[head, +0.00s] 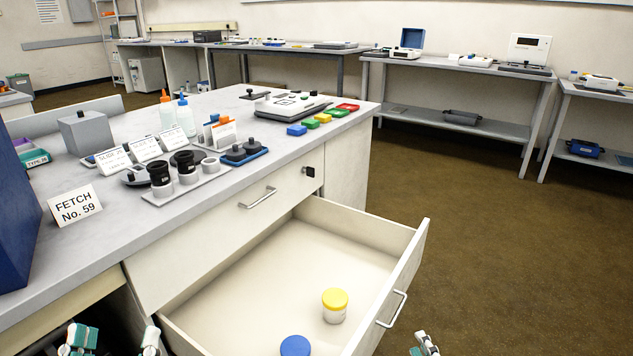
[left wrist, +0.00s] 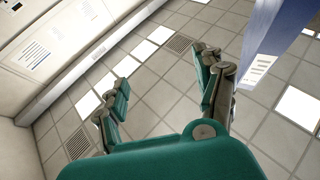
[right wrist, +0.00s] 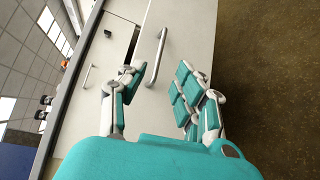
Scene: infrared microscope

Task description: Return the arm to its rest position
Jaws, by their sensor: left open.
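My left gripper (head: 112,338) shows at the bottom left edge of the head view, below the bench front. In the left wrist view its fingers (left wrist: 162,85) are spread with nothing between them. My right gripper (head: 425,345) is only partly in the head view, at the bottom edge right of the open drawer (head: 285,265). In the right wrist view its fingers (right wrist: 160,85) are apart and empty. A drawer handle (right wrist: 156,55) shows beyond them; I see no contact.
The drawer stands pulled out, holding a yellow-lidded jar (head: 334,305) and a blue-lidded jar (head: 295,346). The bench top (head: 130,215) carries eyepieces, bottles, cards and coloured blocks. A blue box (head: 15,225) stands at the left. The floor (head: 500,240) on the right is clear.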

